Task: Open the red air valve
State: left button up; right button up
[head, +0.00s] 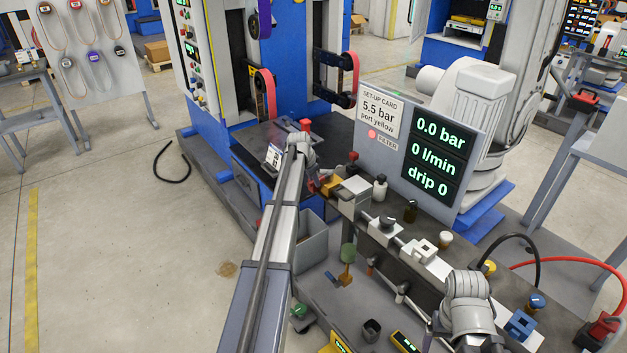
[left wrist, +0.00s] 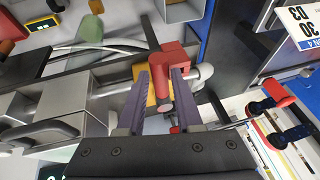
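The red air valve (left wrist: 168,60) shows in the left wrist view as a red angled handle on a grey pipe, beside a yellow block (left wrist: 150,82). My left gripper (left wrist: 161,74) is open, with one finger on each side of the handle's lower end. The right finger looks very close to the red part; I cannot tell whether it touches. In the head view my left gripper (head: 312,172) is at the far left end of the bench's pipe row and largely hides the valve. My right arm's wrist (head: 467,300) is at the lower right; its fingers are not clear.
The display panel (head: 437,150) behind the bench reads 0.0 bar, 0 l/min and drip 0. A set-up card (head: 379,118) reads 5.5 bar, port yellow. A grey bin (head: 311,250) sits beside my left arm.

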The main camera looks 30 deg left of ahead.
pick_arm(q)
grip_shut()
dwell(1.0)
